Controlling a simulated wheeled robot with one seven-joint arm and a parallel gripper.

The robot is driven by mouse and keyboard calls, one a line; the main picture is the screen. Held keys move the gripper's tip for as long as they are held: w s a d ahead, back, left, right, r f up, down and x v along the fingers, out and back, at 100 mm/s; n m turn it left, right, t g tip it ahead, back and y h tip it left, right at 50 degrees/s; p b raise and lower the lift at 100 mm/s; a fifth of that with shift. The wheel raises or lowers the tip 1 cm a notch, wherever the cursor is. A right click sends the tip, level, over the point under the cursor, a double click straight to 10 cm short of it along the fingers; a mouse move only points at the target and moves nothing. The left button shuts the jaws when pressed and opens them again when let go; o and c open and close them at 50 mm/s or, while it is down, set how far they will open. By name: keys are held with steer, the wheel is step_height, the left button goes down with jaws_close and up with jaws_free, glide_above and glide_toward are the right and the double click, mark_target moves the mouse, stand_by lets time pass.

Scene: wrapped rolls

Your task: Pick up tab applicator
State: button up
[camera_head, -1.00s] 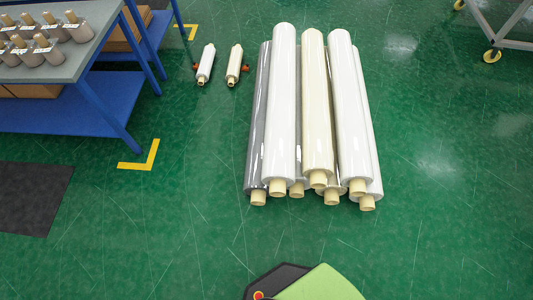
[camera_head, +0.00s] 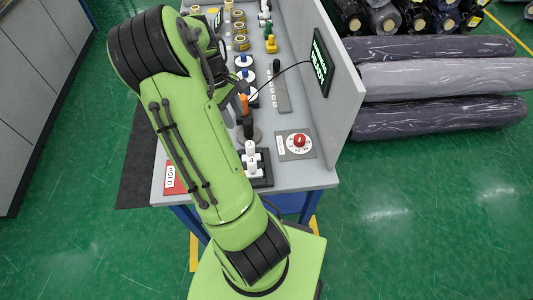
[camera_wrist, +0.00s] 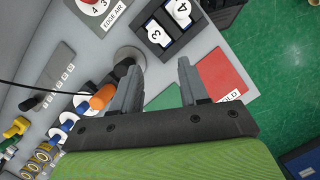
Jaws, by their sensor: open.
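I cannot tell for sure which tool is the tab applicator. A tool with an orange end (camera_head: 243,101) and a black upright handle (camera_head: 248,128) on a round grey base stand close together on the bench (camera_head: 325,180). In the wrist view the orange end (camera_wrist: 102,97) and the black handle (camera_wrist: 122,68) lie just left of my left finger, partly hidden by it. My gripper (camera_wrist: 158,66) is open, with nothing between its fingers, above the bench top. In the head view my green arm hides most of the gripper.
A numbered switch box (camera_wrist: 167,30), a red knob plate (camera_head: 297,143) and a red HOLD card (camera_wrist: 226,72) are near my gripper. Tape rolls (camera_head: 240,42) stand farther back. An upright panel (camera_head: 345,85) edges the bench's right side. Wrapped rolls (camera_head: 440,78) lie beyond.

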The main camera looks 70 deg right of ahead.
mark_target(254, 154)
steer(key=x, duration=0.5)
steer(key=b+x, duration=0.1)
steer(key=x, duration=1)
steer(key=shift+s+d+b, duration=0.25)
steer(key=shift+s+b, duration=0.05)
steer(key=shift+s, duration=0.1)
steer(key=shift+r, duration=0.1)
jaws_close()
